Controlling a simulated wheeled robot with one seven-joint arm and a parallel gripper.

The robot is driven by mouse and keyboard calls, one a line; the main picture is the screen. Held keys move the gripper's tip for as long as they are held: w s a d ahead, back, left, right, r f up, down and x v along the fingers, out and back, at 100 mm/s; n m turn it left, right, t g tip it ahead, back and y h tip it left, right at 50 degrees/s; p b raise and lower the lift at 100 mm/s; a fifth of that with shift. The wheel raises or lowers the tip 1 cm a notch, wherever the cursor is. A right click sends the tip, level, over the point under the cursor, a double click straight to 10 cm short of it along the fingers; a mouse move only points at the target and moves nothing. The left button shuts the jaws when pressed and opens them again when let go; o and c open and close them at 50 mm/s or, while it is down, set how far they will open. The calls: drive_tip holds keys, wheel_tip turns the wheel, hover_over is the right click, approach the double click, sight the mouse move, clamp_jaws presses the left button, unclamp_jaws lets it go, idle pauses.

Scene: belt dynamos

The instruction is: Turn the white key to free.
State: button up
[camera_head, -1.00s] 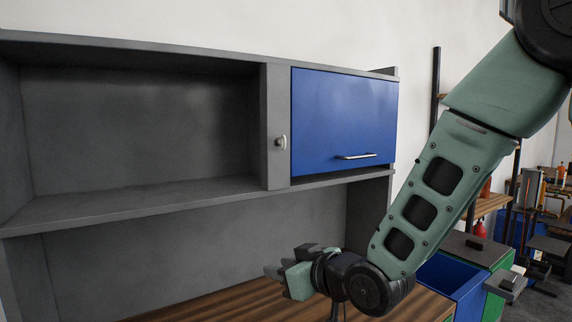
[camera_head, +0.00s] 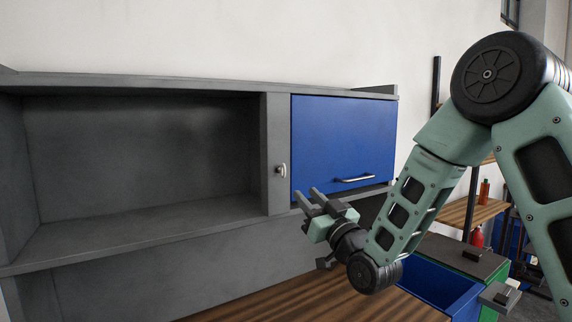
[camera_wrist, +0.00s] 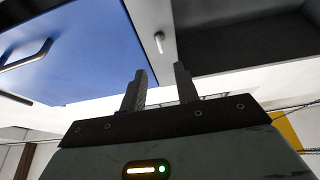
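The white key (camera_head: 282,170) is a small light knob on the grey post (camera_head: 274,135) just left of the blue cabinet door. It also shows in the wrist view (camera_wrist: 159,42), above and between my fingertips. My gripper (camera_head: 308,200) is below and slightly right of the key, apart from it. Its two dark fingers are spread with nothing between them; in the wrist view the fingers (camera_wrist: 160,80) point up toward the post. The blue door (camera_head: 343,145) is closed, with a metal bar handle (camera_head: 356,179) near its lower edge.
The open grey shelf (camera_head: 140,160) left of the post is empty. A wooden worktop (camera_head: 320,298) lies below the cabinet. The space before the post is clear.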

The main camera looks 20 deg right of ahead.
sight(286, 172)
drive_tip(key=p+x, duration=0.4)
drive_tip(key=x, duration=0.5)
drive_tip(key=shift+w+a+r+p, duration=0.15)
drive_tip(key=shift+w+r+p, duration=0.1)
drive_tip(key=shift+p, duration=0.1)
drive_tip(key=shift+w+a+r, duration=0.1)
drive_tip(key=shift+w+a, duration=0.05)
drive_tip(key=shift+w, duration=0.45)
clamp_jaws()
